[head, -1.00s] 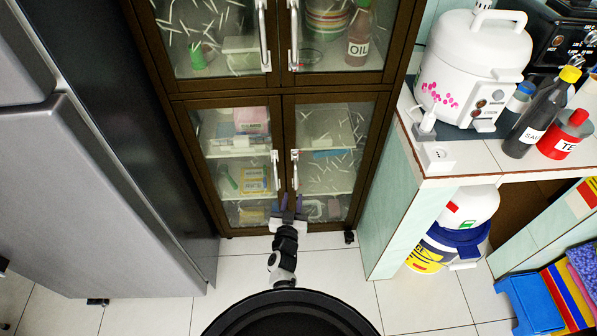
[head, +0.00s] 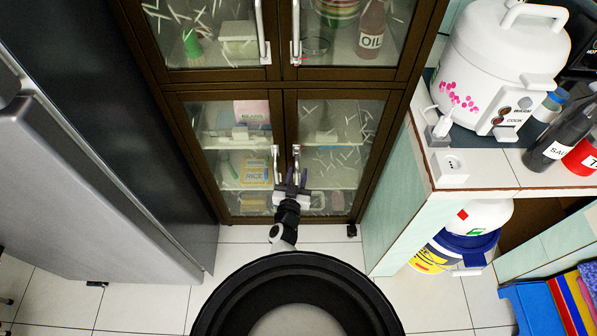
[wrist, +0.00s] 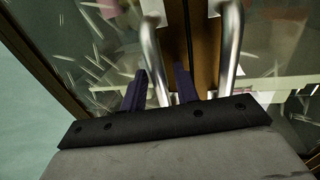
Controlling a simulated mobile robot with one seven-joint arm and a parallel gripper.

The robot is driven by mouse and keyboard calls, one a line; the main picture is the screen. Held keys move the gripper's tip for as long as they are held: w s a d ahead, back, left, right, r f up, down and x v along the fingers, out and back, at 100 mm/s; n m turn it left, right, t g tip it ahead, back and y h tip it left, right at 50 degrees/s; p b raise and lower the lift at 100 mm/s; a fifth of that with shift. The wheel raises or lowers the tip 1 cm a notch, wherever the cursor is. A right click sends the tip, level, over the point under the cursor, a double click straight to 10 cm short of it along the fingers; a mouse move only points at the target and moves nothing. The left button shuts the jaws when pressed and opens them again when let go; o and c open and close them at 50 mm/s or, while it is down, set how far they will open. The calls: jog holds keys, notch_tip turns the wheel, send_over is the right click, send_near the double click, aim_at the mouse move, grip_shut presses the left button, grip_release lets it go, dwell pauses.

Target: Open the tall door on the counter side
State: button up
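The cabinet's lower right glass door (head: 335,125), on the counter side, is closed, with a brown frame and a vertical metal handle (head: 296,158) at its inner edge. In the wrist view, its handle (wrist: 153,55) shows left of centre. My gripper (head: 292,178) is in front of the lower doors, at the lower ends of the handles. In the wrist view my gripper (wrist: 160,82) is open, its two dark fingers on either side of that handle in the picture. Contact cannot be told. The lower left door (head: 232,130) is closed, its handle (wrist: 232,50) outside the fingers.
The upper glass doors (head: 345,72) are closed. A grey fridge (head: 90,190) stands at the left. The counter (head: 470,175) at the right carries a white cooker (head: 485,70) and bottles. White floor tiles (head: 140,308) lie clear before the cabinet.

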grip_shut()
jog(key=shift+s, duration=0.2)
dwell(0.3)
